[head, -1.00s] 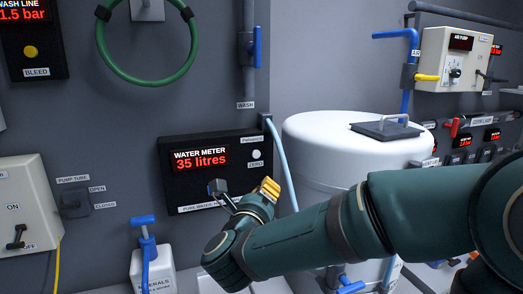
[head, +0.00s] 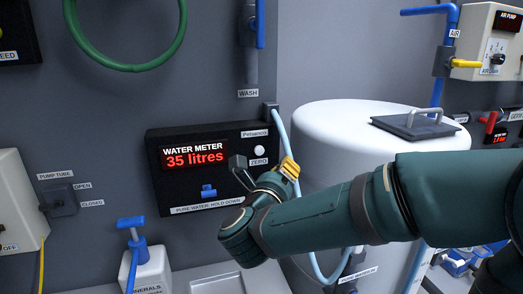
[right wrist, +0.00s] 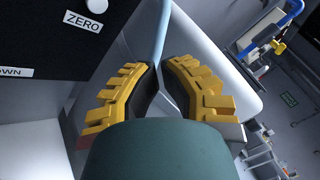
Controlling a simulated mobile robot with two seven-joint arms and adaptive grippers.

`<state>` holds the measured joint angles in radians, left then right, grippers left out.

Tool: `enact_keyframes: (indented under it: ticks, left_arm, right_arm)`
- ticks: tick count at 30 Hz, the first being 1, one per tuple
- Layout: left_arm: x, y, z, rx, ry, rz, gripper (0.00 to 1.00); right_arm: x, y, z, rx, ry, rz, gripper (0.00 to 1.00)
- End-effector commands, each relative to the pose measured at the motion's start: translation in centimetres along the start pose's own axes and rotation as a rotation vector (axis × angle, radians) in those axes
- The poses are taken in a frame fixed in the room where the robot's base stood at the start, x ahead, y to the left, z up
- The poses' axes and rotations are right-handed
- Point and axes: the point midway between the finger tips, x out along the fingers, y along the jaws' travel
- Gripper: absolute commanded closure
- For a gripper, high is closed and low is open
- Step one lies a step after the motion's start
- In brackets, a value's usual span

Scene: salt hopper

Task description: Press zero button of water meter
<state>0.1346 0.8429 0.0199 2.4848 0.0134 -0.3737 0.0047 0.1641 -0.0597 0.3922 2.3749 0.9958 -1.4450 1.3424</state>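The water meter (head: 165,187) is a black wall panel with a red display reading "35 litres". Its zero button (head: 259,150) is small, round and white, above the ZERO label, and is uncovered in the head view. The button (right wrist: 96,4) shows at the top edge of the right wrist view. My right gripper (head: 289,167), with yellow fingers, is just right of and below the button in the head view; contact is not visible. In the right wrist view its fingertips (right wrist: 161,66) are close together with nothing held. My left gripper is out of view.
A pale blue hose (head: 284,145) runs beside the meter, near my right gripper. A white tank (head: 345,120) stands to the right. A white minerals container (head: 150,272) with a blue tap is below left.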

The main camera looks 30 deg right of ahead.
Motion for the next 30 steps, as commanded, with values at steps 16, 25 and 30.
enact_keyframes:
  ticks: [16, 25, 30]
  left_arm:
    - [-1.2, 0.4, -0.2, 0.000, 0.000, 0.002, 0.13]
    - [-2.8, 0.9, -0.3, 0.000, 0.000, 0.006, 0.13]
    - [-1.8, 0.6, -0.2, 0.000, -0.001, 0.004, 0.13]
  right_arm:
    - [2.0, 1.0, 1.1, -0.001, 0.003, 0.002, 1.00]
    - [5.2, 2.7, 2.8, 0.000, 0.002, 0.001, 1.00]
    - [6.3, 3.6, 3.3, 0.001, 0.000, 0.001, 1.00]
